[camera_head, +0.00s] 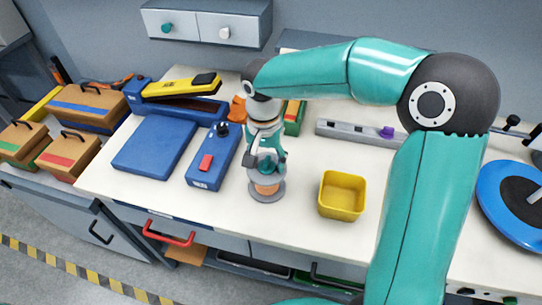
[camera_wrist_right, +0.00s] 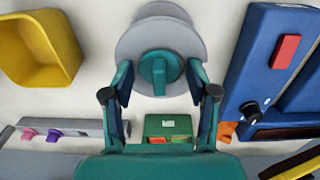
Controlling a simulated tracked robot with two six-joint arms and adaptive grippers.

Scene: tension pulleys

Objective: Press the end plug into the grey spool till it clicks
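The grey spool (camera_head: 267,193) stands upright on the white bench, with an orange band between its two grey flanges. Its upper flange (camera_wrist_right: 127,42) fills the top middle of the right wrist view. The teal end plug (camera_wrist_right: 159,73) sits at the centre of that flange; how deep it is seated I cannot tell. My right gripper (camera_head: 265,163) is directly above the spool, pointing down. In the wrist view its fingers (camera_wrist_right: 159,82) stand on either side of the plug, with a narrow gap on each side. My left gripper is not in view.
A yellow bin (camera_head: 342,194) stands right of the spool. A blue case (camera_head: 214,157) with a red patch lies close to its left, beside a blue panel (camera_head: 155,146). A grey rail (camera_head: 350,132) with a purple knob and a green box (camera_head: 294,118) are behind.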

